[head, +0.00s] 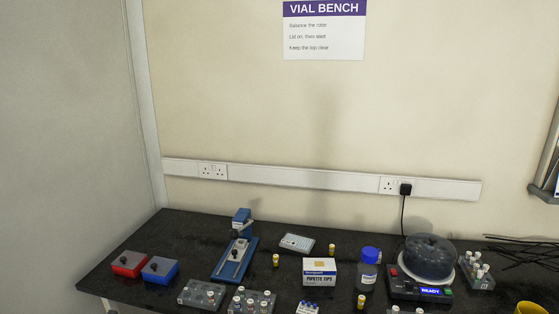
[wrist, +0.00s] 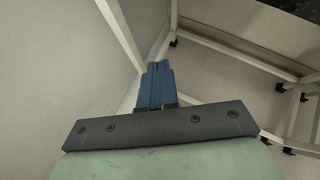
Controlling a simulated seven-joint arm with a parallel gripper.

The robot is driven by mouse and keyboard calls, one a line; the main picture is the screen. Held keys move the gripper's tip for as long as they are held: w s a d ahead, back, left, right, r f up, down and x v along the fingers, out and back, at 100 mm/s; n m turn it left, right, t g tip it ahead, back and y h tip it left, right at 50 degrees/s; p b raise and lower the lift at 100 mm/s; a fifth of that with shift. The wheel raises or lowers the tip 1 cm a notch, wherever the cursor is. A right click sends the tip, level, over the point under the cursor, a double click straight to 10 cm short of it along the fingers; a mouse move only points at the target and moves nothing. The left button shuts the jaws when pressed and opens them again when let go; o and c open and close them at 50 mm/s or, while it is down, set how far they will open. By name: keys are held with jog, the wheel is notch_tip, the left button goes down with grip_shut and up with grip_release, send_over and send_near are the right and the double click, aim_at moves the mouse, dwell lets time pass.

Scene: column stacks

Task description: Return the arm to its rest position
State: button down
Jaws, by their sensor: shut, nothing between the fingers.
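My gripper (wrist: 157,68) shows in the wrist view, with its two blue fingers together and nothing between them. It points past pale walls and a white frame toward the floor, and touches nothing that I can see. The arm and gripper do not show in the head view, so I cannot tell where they are relative to the items on the bench.
The dark bench (head: 190,226) carries a red box (head: 129,264), a blue box (head: 160,270), a blue press-like device (head: 235,258), a pipette tips box (head: 320,272), a blue-capped bottle (head: 368,270) and a domed centrifuge (head: 430,262) reading READY. Vial racks line the front.

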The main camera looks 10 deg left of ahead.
jog(key=w+d+f+m+g+h, duration=0.3)
jog(key=d+f+m+h, duration=0.3)
jog(key=d+f, duration=1.3)
jog(key=d+f+m+g+h, duration=0.1)
jog(key=d+f+m, duration=0.25)
jog(key=d, duration=0.65)
jog(key=d+f+m+g, duration=0.2)
jog(key=d+m, duration=0.3)
jog(key=d, duration=0.6)
jog(key=d+f+m+g+h, duration=0.15)
jog(key=d+m, duration=0.35)
jog(key=d, duration=0.5)
jog(key=s+d+f+m+g, duration=0.2)
jog(key=s+d+m, duration=0.3)
jog(key=d, duration=0.4)
jog(key=s+d+f+m+g, duration=0.2)
jog(key=s+d+m, duration=0.3)
jog(key=d, duration=0.4)
jog(key=s+d+m+g+y, duration=0.1)
jog(key=s+d+m+g, duration=0.1)
jog(key=s+d+m, duration=0.3)
jog(key=s+d+r+m+g+y, duration=0.1)
jog(key=s+d+m+g+y, duration=0.1)
jog(key=s+d+m, duration=0.3)
jog(key=s+m, duration=0.3)
jog(key=s, duration=0.3)
jog(key=shift+s+r+m+g, duration=0.2)
jog(key=shift+s+m+g, duration=0.1)
jog(key=shift+m+g, duration=0.05)
jog(key=shift+y, duration=0.25)
